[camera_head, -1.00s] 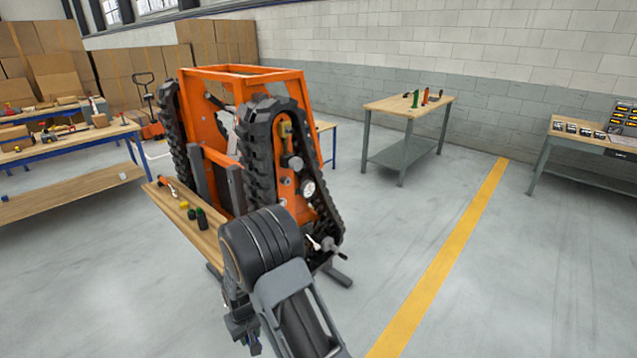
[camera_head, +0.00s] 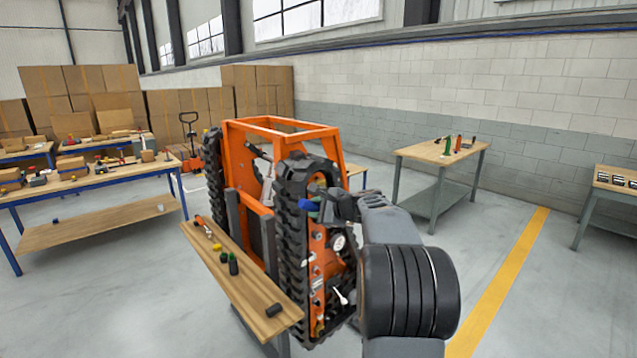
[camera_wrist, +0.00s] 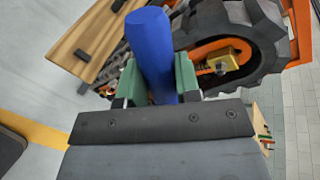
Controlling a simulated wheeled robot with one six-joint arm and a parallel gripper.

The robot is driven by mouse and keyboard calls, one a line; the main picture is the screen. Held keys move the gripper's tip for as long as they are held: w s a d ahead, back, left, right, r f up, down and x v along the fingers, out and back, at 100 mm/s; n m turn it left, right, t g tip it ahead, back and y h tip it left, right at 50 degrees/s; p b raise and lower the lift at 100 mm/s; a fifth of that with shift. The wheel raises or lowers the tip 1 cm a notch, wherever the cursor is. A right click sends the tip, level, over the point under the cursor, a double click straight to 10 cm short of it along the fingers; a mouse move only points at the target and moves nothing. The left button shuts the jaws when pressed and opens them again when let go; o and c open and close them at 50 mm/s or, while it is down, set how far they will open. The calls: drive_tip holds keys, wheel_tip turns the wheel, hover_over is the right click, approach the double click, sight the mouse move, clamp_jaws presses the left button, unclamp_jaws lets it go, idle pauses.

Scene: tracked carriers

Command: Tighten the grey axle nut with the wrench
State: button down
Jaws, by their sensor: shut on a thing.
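My gripper (camera_head: 325,208) is shut on a blue handle (camera_wrist: 152,50). The handle is a thick cylinder between the green finger pads in the wrist view, and its blue end (camera_head: 309,205) shows in the head view. Its far part is hidden behind the gripper, so I cannot tell whether it is the wrench. The gripper is raised in front of the right track (camera_head: 290,230) of the orange tracked carrier (camera_head: 240,150). The carrier's orange side plate shows a round white-faced fitting (camera_head: 338,242) and a pale metal part (camera_head: 341,296). I cannot make out the grey axle nut.
A wooden board (camera_head: 235,285) in front of the carrier bears an orange-handled tool (camera_head: 203,226), small green and yellow pieces and a black block (camera_head: 273,310). A tool table (camera_head: 415,152) stands at the back right. Floor right of the carrier is clear.

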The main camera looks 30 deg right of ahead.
wheel_tip(320, 180, up, 6)
drive_tip(key=t, duration=0.1)
drive_tip(key=m+t, duration=0.1)
drive_tip(key=shift+d+f+t+h, duration=0.15)
drive_tip(key=shift+t+h, duration=0.15)
drive_tip(key=shift+d+r+t, duration=0.1)
drive_tip(key=shift+r+t, duration=0.7)
drive_tip(key=shift+t, duration=0.2)
drive_tip(key=shift+f+b, duration=0.1)
drive_tip(key=shift+b, duration=0.3)
drive_tip(key=shift+w+a, duration=0.2)
drive_tip(key=shift+w, duration=0.05)
drive_tip(key=w+a+f+n+b, duration=0.2)
drive_tip(key=f+n+b, duration=0.8)
drive_tip(key=b, duration=1.8)
wheel_tip(320, 180, down, 4)
drive_tip(key=shift+w+f+n+h, duration=0.3)
drive_tip(key=shift+w+n, duration=0.1)
drive_tip(key=shift+w, duration=0.15)
drive_tip(key=shift+a, duration=0.1)
drive_tip(key=shift+w+d+r, duration=0.15)
drive_tip(key=shift+w, duration=0.45)
drive_tip(key=shift+w+d+r, duration=0.1)
drive_tip(key=shift+w, duration=0.45)
idle(0.8)
